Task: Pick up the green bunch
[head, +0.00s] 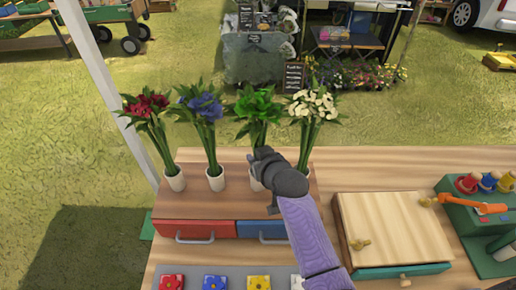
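The green bunch (258,106) stands upright in a small white pot (255,182) on the wooden top, third from the left in a row of flower bunches. My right gripper (261,160) is in front of its lower stems and overlaps the top of its pot. I cannot tell whether it touches the stems, and its fingers are too small and dark to show whether they are open or shut. My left gripper is not in view.
Close beside stand a red bunch (146,106), a blue bunch (202,106) and a white bunch (314,106). In front are a red drawer (180,229) and a blue drawer (263,230). A wooden-lidded box (395,225) and a green toy bench (470,215) stand right.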

